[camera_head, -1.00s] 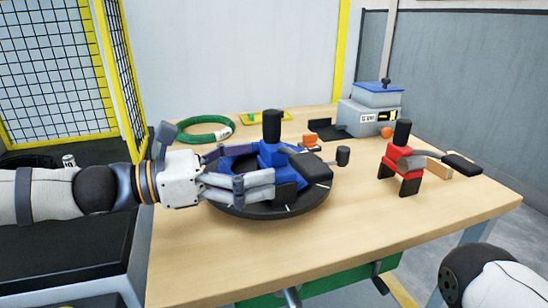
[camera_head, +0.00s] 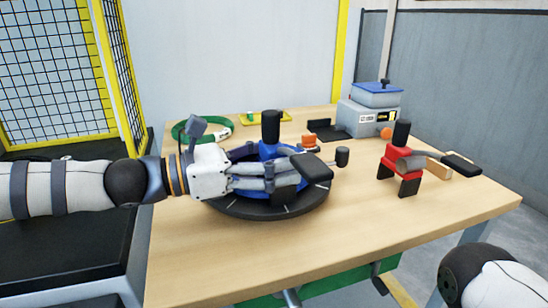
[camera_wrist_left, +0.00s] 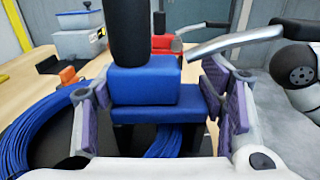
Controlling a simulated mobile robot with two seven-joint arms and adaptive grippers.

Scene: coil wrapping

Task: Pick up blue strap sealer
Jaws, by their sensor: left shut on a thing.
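The blue strap sealer (camera_head: 268,150) has a blue body, a black upright knob and a black-gripped lever. It stands over the round black turntable (camera_head: 300,208) on the table. My left gripper (camera_head: 283,178) reaches in from the left and is shut on it. In the left wrist view the sealer's blue body (camera_wrist_left: 150,95) sits between the two purple-padded fingers of my left gripper (camera_wrist_left: 160,110). A blue coil (camera_wrist_left: 40,125) lies on the turntable beside and below it. The right gripper is out of view; only part of my right arm shows at lower right.
A red sealer (camera_head: 397,165) stands on the right of the table (camera_head: 400,225). The front right tabletop is clear.

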